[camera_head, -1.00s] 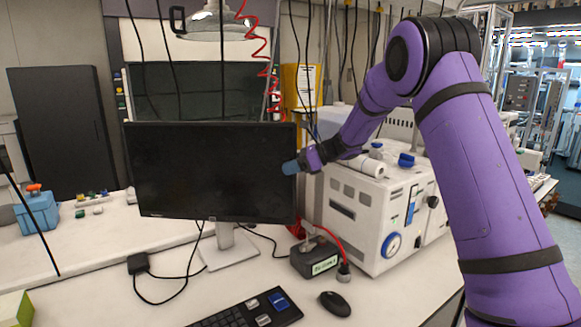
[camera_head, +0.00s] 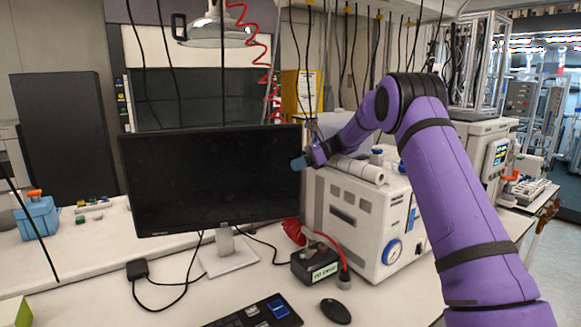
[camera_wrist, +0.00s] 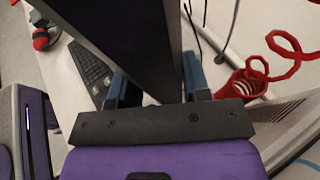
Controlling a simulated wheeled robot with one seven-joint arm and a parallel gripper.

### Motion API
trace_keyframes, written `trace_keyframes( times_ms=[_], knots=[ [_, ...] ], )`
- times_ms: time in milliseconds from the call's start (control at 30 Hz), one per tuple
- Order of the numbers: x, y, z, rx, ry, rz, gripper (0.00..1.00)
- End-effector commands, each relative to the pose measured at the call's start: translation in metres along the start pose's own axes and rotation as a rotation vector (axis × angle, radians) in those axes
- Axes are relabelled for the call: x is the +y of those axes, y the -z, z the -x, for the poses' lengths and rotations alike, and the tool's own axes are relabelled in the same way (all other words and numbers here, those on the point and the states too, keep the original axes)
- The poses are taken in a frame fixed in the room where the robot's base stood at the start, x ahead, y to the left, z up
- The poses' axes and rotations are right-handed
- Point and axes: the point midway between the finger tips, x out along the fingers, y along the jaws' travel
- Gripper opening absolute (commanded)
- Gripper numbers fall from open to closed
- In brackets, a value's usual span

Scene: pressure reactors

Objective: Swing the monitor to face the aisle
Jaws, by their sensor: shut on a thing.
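The monitor (camera_head: 215,180) stands on its grey stand (camera_head: 228,254) on the white bench, its dark screen turned toward the head camera and a little to the right. My gripper (camera_head: 302,162) is at the monitor's right edge. In the wrist view, the blue fingers of my gripper (camera_wrist: 158,88) lie on both sides of the monitor (camera_wrist: 118,30), one by the screen face and one behind. They are shut on its edge. The far finger is hidden in the head view.
A white instrument (camera_head: 365,215) stands right of the monitor, close under my arm. A black box (camera_head: 316,264) with a red cable, a keyboard (camera_head: 258,314) and a mouse (camera_head: 336,311) lie in front. Cables trail around the stand. A blue container (camera_head: 38,218) is at left.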

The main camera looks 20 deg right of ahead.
Motion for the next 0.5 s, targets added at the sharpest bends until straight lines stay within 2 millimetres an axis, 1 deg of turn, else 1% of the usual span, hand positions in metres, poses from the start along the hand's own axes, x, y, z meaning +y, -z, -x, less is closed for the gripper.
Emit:
trace_keyframes(
  times_ms=[100, 367, 400, 433, 500],
  knots=[
    [-0.0044, -0.0019, -0.0012, -0.002, 0.004, 0.001, 0.02],
    [-0.0039, -0.0026, -0.0026, -0.003, 0.002, 0.001, 0.02],
    [-0.0037, -0.0027, -0.0027, -0.003, 0.001, 0.001, 0.54],
    [-0.0036, -0.0025, -0.0027, -0.003, 0.001, 0.001, 0.57],
    [-0.0036, -0.0021, -0.0023, -0.003, 0.001, 0.001, 0.57]
  ],
)
